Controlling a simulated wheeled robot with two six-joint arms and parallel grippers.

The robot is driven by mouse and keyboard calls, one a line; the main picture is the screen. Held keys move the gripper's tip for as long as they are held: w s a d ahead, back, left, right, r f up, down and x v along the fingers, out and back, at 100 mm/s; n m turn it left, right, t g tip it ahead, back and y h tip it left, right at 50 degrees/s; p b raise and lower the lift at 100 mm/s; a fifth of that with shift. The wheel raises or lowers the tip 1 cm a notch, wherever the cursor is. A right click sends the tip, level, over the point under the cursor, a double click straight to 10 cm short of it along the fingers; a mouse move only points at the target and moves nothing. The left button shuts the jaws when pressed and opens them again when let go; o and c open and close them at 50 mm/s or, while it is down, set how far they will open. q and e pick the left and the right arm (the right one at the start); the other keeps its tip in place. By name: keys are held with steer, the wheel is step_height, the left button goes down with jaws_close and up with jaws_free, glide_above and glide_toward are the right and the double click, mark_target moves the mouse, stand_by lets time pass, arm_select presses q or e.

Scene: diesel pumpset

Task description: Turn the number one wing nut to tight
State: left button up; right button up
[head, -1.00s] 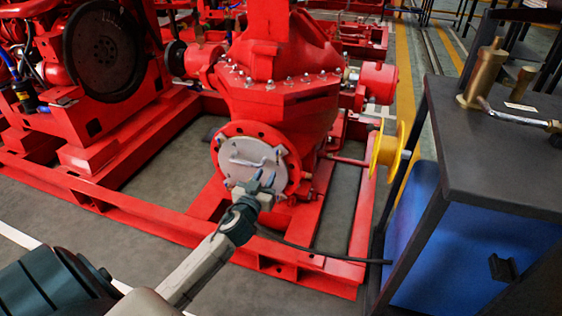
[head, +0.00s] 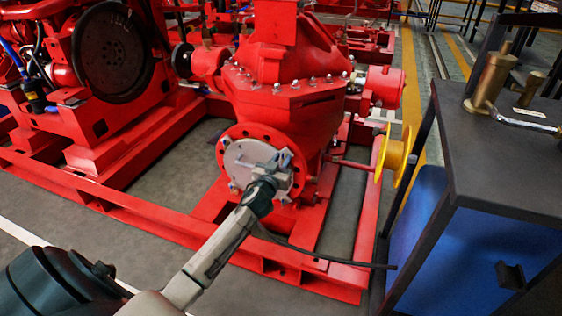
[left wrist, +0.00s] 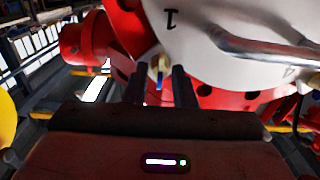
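The round grey cover plate (head: 240,158) is on the red pump flange, with a bar handle across it. In the left wrist view the plate (left wrist: 215,40) carries a "1" mark (left wrist: 171,18). Beside that mark, at the plate's edge, is a small brass nut (left wrist: 157,63), which I take as the number one wing nut, with a blue part below it. My left gripper (head: 277,160) is at the plate's right side. In the wrist view its fingers (left wrist: 161,78) stand apart on either side of the nut, with gaps showing. I cannot tell how deep they reach. My right gripper is out of view.
The red pump (head: 285,110) stands on a red frame (head: 200,235). A yellow wheel (head: 394,153) is to its right. A dark-topped blue cabinet (head: 495,165) with brass parts and a tool on top stands at the right. A dark hose lies near my forearm.

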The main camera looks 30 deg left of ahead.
arm_select(q)
jaws_close()
